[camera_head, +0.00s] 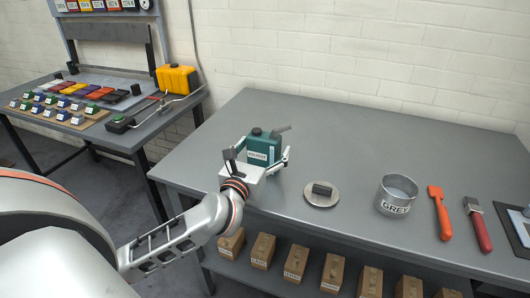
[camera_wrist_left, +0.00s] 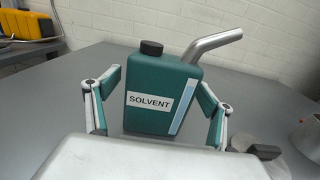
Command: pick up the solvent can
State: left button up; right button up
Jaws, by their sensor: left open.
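The solvent can (camera_head: 263,146) is a teal can with a dark cap, a grey spout and a white label. It stands upright on the grey table (camera_head: 330,135). In the left wrist view the can (camera_wrist_left: 155,82) stands between the two fingers, its label reading SOLVENT and its spout pointing up to the right. My left gripper (camera_head: 260,157) is open, with one finger on each side of the can. In the left wrist view gaps show between the fingers of the left gripper (camera_wrist_left: 160,112) and the can. My right gripper is not in view.
Right of the can are a round disc with a dark block (camera_head: 322,193), a metal pot labelled GREY (camera_head: 396,194), an orange tool (camera_head: 439,211) and a red-handled scraper (camera_head: 478,226). Several cardboard boxes (camera_head: 294,256) stand on the shelf below. A yellow can (camera_head: 177,79) is on the left bench.

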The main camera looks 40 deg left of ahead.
pick_arm(q)
jog(key=shift+w, duration=0.1)
jog(key=shift+c, duration=0.4)
jog(key=c, duration=1.2)
jog(key=shift+r, duration=0.1)
jog(key=c, duration=0.3)
jog(key=shift+r, duration=0.1)
jog(key=shift+c, duration=0.2)
